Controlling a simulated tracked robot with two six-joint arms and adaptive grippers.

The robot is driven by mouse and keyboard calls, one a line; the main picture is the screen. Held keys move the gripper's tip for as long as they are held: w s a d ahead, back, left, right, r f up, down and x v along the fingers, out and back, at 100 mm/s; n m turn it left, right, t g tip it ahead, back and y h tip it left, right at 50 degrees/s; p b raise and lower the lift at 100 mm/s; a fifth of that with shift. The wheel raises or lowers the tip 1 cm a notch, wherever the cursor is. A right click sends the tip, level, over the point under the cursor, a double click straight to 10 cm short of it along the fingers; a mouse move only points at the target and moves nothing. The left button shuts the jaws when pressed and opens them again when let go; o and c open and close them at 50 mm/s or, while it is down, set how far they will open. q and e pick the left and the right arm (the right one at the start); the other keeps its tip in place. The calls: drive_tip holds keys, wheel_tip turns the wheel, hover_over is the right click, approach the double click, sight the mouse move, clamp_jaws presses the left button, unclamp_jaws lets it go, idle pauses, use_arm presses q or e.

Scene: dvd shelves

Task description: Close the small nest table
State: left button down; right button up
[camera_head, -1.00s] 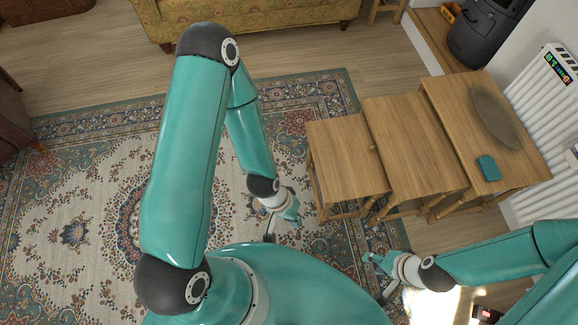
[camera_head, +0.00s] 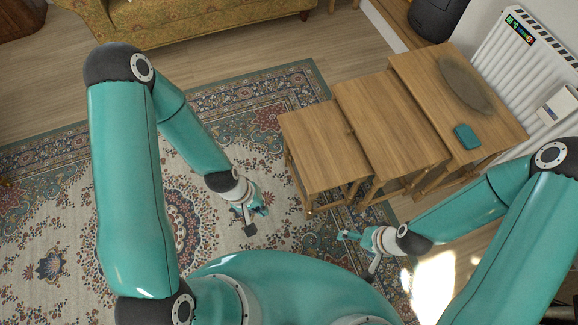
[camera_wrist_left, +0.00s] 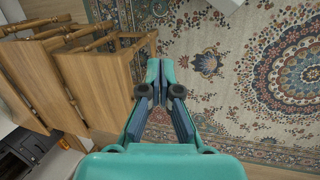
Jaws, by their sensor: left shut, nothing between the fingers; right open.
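The small nest table (camera_head: 322,150) is wooden and the lowest of three. It stands pulled out to the left of the middle table (camera_head: 392,120), which stands out from the large table (camera_head: 475,125). My left gripper (camera_head: 254,222) is left of the small table, low over the rug, apart from it. In the left wrist view its shut, empty fingers (camera_wrist_left: 161,70) point along the small table's side (camera_wrist_left: 95,88), with a narrow gap. My right gripper (camera_head: 348,237) is open and empty, in front of the small table's near end and apart from it.
A teal box (camera_head: 467,136) and an oval grey-brown item (camera_head: 466,84) lie on the large table. A white radiator (camera_head: 530,75) is behind it on the right. A yellow sofa (camera_head: 200,20) stands at the back. The patterned rug (camera_head: 190,220) left of the tables is clear.

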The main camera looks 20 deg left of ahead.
use_arm(q)
drive_tip(key=w+a+f+n+t+h+b, duration=0.1)
drive_tip(key=w+a+f+n+b, duration=0.4)
drive_tip(key=w+f+n+b, duration=0.95)
drive_tip(key=w+a+r+n+t+h+b, duration=0.3)
drive_tip(key=w+n+b, duration=0.2)
drive_tip(key=b, duration=0.7)
drive_tip(key=w+d+f+b, duration=0.4)
drive_tip(key=w+d+f, duration=0.2)
drive_tip(key=d, duration=0.3)
drive_tip(key=shift+f+t+b, duration=0.25)
drive_tip(key=shift+t+b, duration=0.05)
drive_tip(key=shift+w, duration=0.1)
